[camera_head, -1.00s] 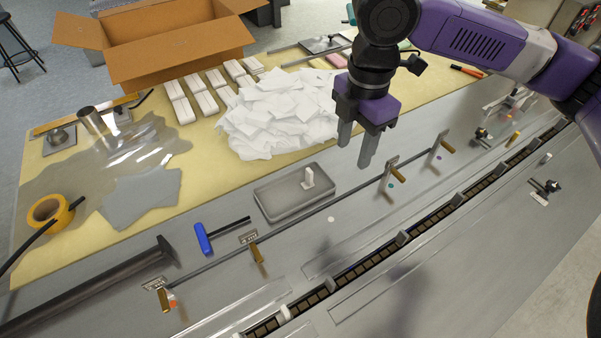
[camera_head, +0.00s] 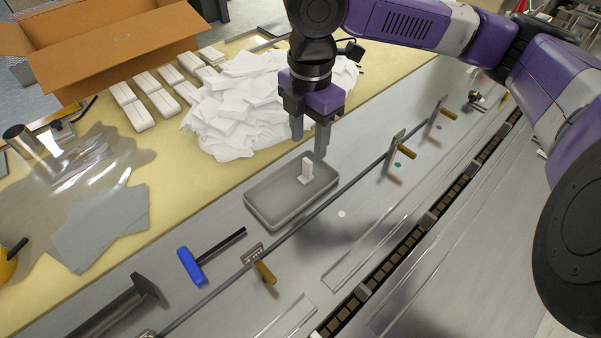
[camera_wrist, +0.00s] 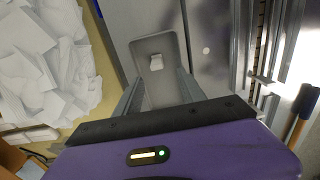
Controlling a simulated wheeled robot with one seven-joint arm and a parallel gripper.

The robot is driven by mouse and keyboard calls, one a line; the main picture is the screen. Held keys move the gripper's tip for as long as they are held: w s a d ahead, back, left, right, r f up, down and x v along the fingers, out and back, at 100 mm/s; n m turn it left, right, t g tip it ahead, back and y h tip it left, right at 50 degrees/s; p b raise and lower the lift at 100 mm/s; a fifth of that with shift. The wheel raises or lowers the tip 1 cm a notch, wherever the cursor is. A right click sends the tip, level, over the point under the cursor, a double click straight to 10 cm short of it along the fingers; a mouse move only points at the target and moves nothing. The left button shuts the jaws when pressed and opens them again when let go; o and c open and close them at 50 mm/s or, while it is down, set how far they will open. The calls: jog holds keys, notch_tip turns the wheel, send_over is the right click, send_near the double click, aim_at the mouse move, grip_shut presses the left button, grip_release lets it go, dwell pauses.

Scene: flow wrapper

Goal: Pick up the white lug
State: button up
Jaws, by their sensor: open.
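The white lug (camera_head: 307,170) stands upright in a shallow grey tray (camera_head: 262,206), towards the tray's far right end. In the wrist view the lug (camera_wrist: 156,62) shows in the tray (camera_wrist: 146,44), beyond the fingers and roughly between their lines. My gripper (camera_head: 309,148) is open and empty, with its two fingers pointing down. It hangs above the tray's far end, close over the lug and apart from it. The wrist view also shows the gripper's fingers (camera_wrist: 158,92) spread apart.
A heap of white wrappers (camera_head: 235,110) lies behind the tray. A blue-handled T-tool (camera_head: 191,266) lies at its left front. A long rod with brass-handled clamps (camera_head: 264,272) runs in front of the tray, and the chain conveyor (camera_head: 437,211) lies beyond it to the right.

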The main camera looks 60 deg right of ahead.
aim_at(306, 162)
jog(key=f, duration=0.7)
jog(key=shift+w+d+f, duration=0.1)
jog(key=shift+w+f, duration=0.15)
grip_shut()
